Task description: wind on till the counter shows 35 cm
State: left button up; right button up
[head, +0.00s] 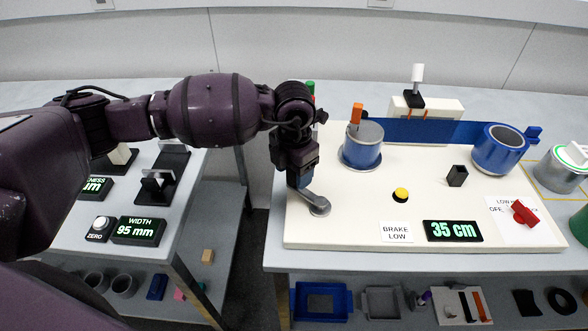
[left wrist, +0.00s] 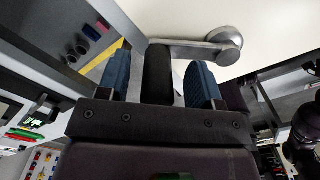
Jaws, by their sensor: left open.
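The counter (head: 453,230) on the white board reads 35 cm in green digits. A grey metal crank (head: 319,206) sits at the board's left front; it also shows in the left wrist view (left wrist: 222,42). Its dark upright handle (left wrist: 158,76) stands between the two blue fingers of my left gripper (head: 303,182). The fingers are open, with gaps beside the handle. A blue strip (head: 430,131) runs between a grey-topped blue drum (head: 362,150) on the left and a blue roll (head: 498,150) on the right. My right gripper is not in view.
A width display (head: 139,230) stands on the left table. A gap separates the tables.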

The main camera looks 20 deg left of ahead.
pick_arm(q)
jog(key=shift+r+p, duration=2.25)
jog(key=shift+r, duration=1.85)
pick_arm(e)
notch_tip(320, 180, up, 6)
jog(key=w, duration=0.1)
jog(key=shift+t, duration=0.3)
pick_arm(q)
jog(key=shift+f, duration=0.1)
